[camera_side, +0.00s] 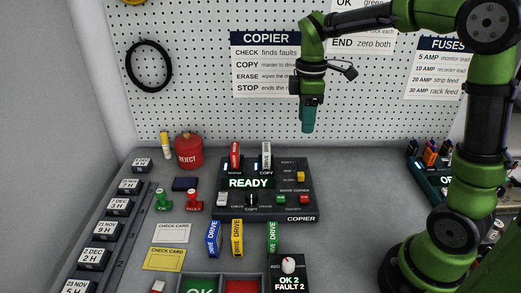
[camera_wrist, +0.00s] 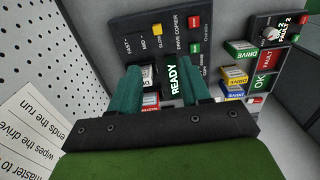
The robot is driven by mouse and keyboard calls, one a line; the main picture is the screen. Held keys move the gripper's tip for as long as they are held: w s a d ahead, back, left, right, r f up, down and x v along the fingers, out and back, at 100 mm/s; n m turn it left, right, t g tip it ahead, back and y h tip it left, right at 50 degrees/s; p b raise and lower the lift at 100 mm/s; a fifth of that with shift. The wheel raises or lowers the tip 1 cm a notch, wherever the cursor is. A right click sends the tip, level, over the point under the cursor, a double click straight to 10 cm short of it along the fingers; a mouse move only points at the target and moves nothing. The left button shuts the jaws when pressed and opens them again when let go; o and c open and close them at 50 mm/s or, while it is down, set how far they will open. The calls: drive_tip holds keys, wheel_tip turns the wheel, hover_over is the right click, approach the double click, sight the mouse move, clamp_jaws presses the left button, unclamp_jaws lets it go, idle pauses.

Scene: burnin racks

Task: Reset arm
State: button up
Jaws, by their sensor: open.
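My gripper (camera_side: 308,128) hangs in the air above and behind the copier, in front of the pegboard, pointing down. In the wrist view its two teal fingers (camera_wrist: 163,88) are apart with nothing held between them. The dark copier (camera_side: 292,205) sits on the grey bench and its display reads READY. A red drive (camera_side: 235,153) and a white drive (camera_side: 266,155) stand upright at its back. In the wrist view the fingers hide part of the copier panel (camera_wrist: 135,28).
A blue drive (camera_side: 212,238), a yellow drive (camera_side: 237,237) and a green drive (camera_side: 272,237) lie before the copier. A counter box (camera_side: 289,282) reads OK 2, FAULT 2. A red reject bin (camera_side: 188,151), stamps and check cards (camera_side: 174,232) are left. Air around my gripper is clear.

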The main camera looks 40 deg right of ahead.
idle(0.3)
drive_tip(key=s+a+r+m+t+y, duration=0.2)
drive_tip(key=s+a+m+t, duration=0.5)
drive_tip(key=s+m, duration=0.6)
drive_tip(key=shift+s+a+r, duration=0.35)
drive_tip(key=shift+a+r, duration=0.05)
drive_tip(key=shift+a, duration=0.3)
